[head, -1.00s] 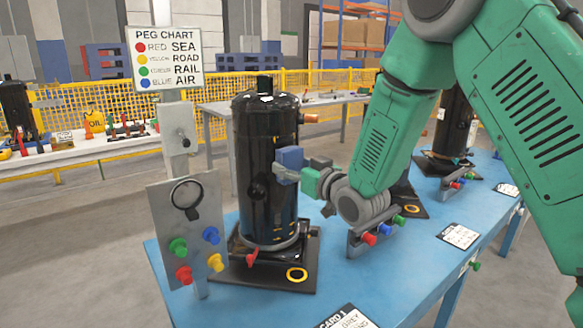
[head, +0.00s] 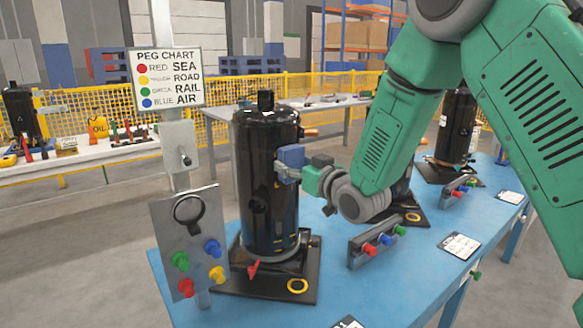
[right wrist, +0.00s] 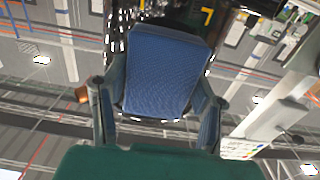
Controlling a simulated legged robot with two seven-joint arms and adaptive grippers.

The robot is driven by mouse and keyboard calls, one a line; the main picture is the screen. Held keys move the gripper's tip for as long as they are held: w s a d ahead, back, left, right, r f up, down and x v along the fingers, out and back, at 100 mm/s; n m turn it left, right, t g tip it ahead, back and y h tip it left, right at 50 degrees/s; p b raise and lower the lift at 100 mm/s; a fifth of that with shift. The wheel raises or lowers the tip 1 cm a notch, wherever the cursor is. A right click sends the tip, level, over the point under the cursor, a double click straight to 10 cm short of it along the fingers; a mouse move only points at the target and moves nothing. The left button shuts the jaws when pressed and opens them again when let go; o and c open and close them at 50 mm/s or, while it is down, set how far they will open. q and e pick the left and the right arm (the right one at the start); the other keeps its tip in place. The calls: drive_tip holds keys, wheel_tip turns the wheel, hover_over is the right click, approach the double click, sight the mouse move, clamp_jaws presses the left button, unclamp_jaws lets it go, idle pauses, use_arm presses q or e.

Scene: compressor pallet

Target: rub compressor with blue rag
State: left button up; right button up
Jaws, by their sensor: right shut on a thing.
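The black cylindrical compressor (head: 262,205) stands upright on a black base plate on the blue table (head: 350,295). My right gripper (head: 288,174) is at its upper right side. It is shut on the blue rag (head: 291,155), a block-like pad. The rag overlaps the compressor's right side and looks to be against it; exact contact is hidden. In the right wrist view the rag (right wrist: 165,70) fills the space between the fingers. My left gripper is not in view.
The peg chart sign (head: 168,78) stands on a post left of the compressor, above a grey panel (head: 187,238) with coloured pegs. A grey peg rack (head: 375,246) and another black compressor (head: 455,125) are to the right. A yellow fence (head: 225,115) is behind.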

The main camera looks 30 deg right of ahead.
sight(295, 181)
drive_tip(key=shift+w+d+r, duration=0.1)
drive_tip(key=shift+a+f+b, duration=0.2)
drive_tip(key=shift+f+b, duration=0.6)
drive_tip(key=shift+f, duration=0.25)
drive_tip(key=shift+f+b, duration=0.65)
drive_tip(key=shift+f, duration=0.3)
drive_tip(key=shift+s+d+f, duration=0.1)
drive_tip(key=shift+s+d, duration=0.05)
drive_tip(key=shift+s, duration=0.6)
drive_tip(key=s, duration=0.3)
drive_tip(key=shift+d, duration=0.1)
drive_tip(key=shift+s, duration=0.55)
